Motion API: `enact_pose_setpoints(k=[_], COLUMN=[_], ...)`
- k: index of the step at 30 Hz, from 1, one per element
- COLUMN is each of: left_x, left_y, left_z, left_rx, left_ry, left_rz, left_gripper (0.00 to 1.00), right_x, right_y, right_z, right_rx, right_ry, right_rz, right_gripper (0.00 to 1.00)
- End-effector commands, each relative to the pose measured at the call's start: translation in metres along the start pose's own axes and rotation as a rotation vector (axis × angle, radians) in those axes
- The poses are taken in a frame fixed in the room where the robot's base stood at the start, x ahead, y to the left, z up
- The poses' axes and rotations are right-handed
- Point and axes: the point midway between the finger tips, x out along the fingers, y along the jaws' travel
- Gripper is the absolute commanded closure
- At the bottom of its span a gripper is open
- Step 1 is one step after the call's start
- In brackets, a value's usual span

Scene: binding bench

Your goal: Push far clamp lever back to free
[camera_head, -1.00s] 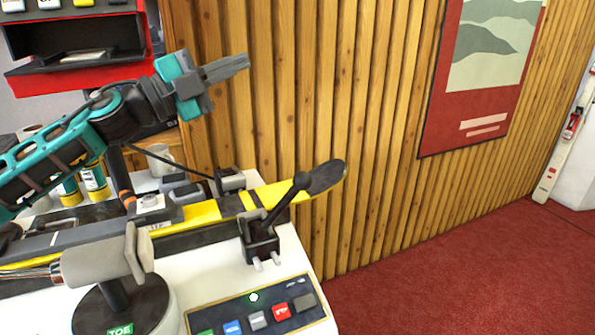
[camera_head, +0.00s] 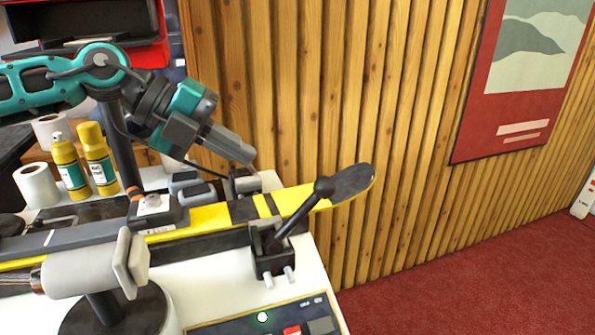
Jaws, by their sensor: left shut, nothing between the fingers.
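The black clamp lever with its ball knob (camera_head: 323,187) rises from the dark clamp body (camera_head: 272,255) near the right end of the bench. It leans up and to the right, its knob showing in front of the yellow ski (camera_head: 212,217). My left gripper (camera_head: 250,156) is shut and empty. Its fingers point down and right, above the ski and to the left of the knob, apart from the lever in the picture. Just below its tips is a dark block (camera_head: 243,182) behind the ski. My right gripper is out of view.
A grey cylindrical device (camera_head: 85,275) on a round dark base stands at the front left. A button panel (camera_head: 270,322) lies at the bench's front edge. Yellow bottles (camera_head: 98,160) and white rolls (camera_head: 38,185) stand at left. A wooden slatted wall (camera_head: 350,100) is behind.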

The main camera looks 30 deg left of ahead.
Motion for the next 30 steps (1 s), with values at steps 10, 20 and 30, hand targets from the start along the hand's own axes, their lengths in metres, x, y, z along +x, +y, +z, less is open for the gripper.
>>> enact_pose_setpoints(k=[10,20,30], left_x=[0.044,0.084,0.101], left_y=[-0.003,-0.008,-0.011], left_z=[-0.001,-0.001,0.000], left_rx=[0.000,0.001,0.000], left_ry=[0.004,0.001,-0.001], left_rz=[-0.009,-0.007,-0.004], left_gripper=[1.00,1.00,1.00], right_x=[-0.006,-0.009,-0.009], right_y=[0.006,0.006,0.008], right_z=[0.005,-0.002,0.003], right_rx=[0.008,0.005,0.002], right_ry=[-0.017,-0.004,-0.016], right_rz=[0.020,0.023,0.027], right_gripper=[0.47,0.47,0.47])
